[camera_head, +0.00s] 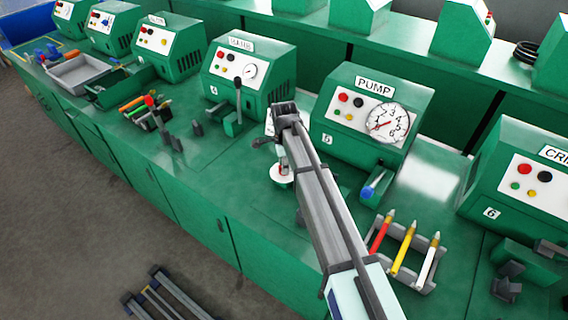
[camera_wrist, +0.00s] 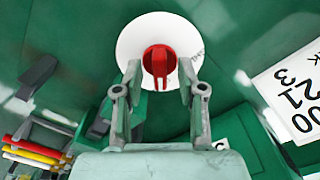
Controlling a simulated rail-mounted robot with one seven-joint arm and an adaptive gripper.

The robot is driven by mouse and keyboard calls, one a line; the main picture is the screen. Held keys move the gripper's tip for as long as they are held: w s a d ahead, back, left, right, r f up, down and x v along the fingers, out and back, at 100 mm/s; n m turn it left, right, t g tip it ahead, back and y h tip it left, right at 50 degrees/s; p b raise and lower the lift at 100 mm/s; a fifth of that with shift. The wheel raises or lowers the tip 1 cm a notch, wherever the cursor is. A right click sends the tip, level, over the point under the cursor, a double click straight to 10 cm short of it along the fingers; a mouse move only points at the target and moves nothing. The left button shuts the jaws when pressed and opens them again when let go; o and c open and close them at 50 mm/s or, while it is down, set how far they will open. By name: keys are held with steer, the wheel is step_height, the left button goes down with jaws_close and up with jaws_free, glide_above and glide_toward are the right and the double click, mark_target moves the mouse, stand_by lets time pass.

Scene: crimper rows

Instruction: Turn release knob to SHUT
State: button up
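The release knob (camera_wrist: 158,62) is red and sits in the middle of a round white plate (camera_wrist: 140,38) in the wrist view. Its grip points roughly up and down the picture. Small dark lettering at the plate's right edge is too small to read. My gripper (camera_wrist: 160,76) is open, with one finger left and one right of the knob and visible gaps to both. In the head view the white plate (camera_head: 281,178) lies on the bench left of the PUMP unit, below my gripper (camera_head: 283,160), which hides most of the knob.
The green PUMP unit (camera_head: 370,105) with a round gauge (camera_head: 389,123) stands right of my arm. A rack (camera_head: 412,262) of red, yellow and white pens is at the right front. A numbered white card (camera_wrist: 295,90) shows at the wrist view's right. Another gauge unit (camera_head: 245,75) stands left.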

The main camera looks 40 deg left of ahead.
jaws_close()
steer(key=shift+n, duration=0.3)
steer(key=n+b, duration=0.1)
steer(key=n, duration=0.3)
steer(key=n+b, duration=0.1)
steer(key=n, duration=0.3)
steer(key=shift+n, duration=0.3)
steer(key=n+b, duration=0.1)
steer(key=n, duration=0.3)
steer(key=shift+n, duration=2.3)
